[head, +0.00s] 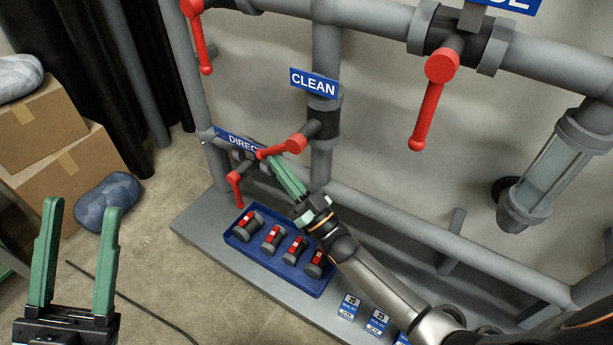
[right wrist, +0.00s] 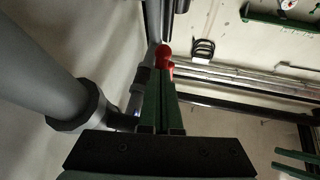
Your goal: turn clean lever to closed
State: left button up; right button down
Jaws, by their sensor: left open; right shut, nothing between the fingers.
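The clean lever (head: 281,149) is red and sits on the vertical pipe below the blue CLEAN sign (head: 314,83). Its handle points left, roughly level and across the pipe. My right gripper (head: 274,160) is shut and empty, with its green fingertips right at the underside of the handle; whether they touch I cannot tell. In the right wrist view the red lever (right wrist: 163,55) shows just beyond the closed fingertips (right wrist: 160,74). My left gripper (head: 82,205) is open and empty at the lower left, far from the pipes.
A red lever (head: 236,188) hangs by the DIRECT sign (head: 240,142), close to my right fingers. Other red levers (head: 430,105) hang above. A blue tray (head: 235,238) with several red-and-grey parts stands on the grey base below my right arm. Boxes (head: 72,170) stand at left.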

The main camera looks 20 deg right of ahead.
aim_at(263, 154)
jog(key=shift+w+a+r+p, duration=0.6)
jog(key=shift+w+r, duration=0.2)
jog(key=shift+r, duration=0.25)
jog(key=shift+w+a+r+p, duration=0.5)
jog(key=shift+w+a+r, duration=0.25)
jog(key=shift+r, duration=0.25)
jog(key=shift+w+r, duration=0.1)
jog(key=p+v, duration=0.1)
jog(key=v, duration=1.1)
jog(key=shift+s+p, duration=0.2)
jog(key=shift+p, duration=0.2)
jog(key=shift+d, duration=0.1)
